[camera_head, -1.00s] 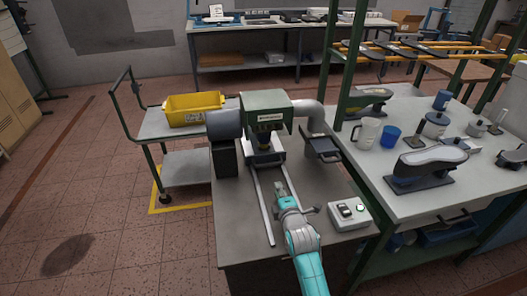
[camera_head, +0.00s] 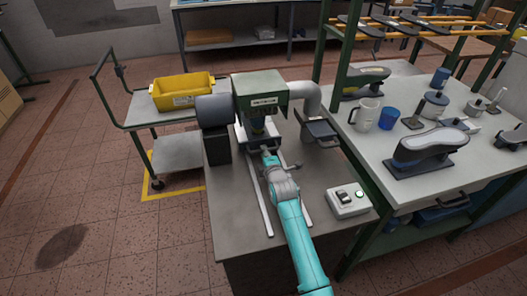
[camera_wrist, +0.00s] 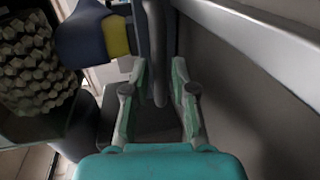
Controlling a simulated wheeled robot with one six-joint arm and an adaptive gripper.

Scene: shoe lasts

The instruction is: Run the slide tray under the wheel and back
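The green-housed machine (camera_head: 262,95) stands on the grey bench with a dark motor on its left. Two pale slide rails (camera_head: 264,208) run from under it toward me. My gripper (camera_head: 268,155) is at the front of the machine, just below its head, over the rails. In the wrist view, the gripper's two fingers (camera_wrist: 158,85) stand apart on either side of a dark upright bar (camera_wrist: 157,50), with narrow gaps visible. A knobbly, textured wheel (camera_wrist: 30,60) is at the left. A dark blue and yellow piece (camera_wrist: 116,36) lies near the fingers. The slide tray is mostly hidden by my arm.
A side table (camera_head: 400,190) with a shoe last, mugs and tools is at the right. A trolley with a yellow bin (camera_head: 182,91) stands left.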

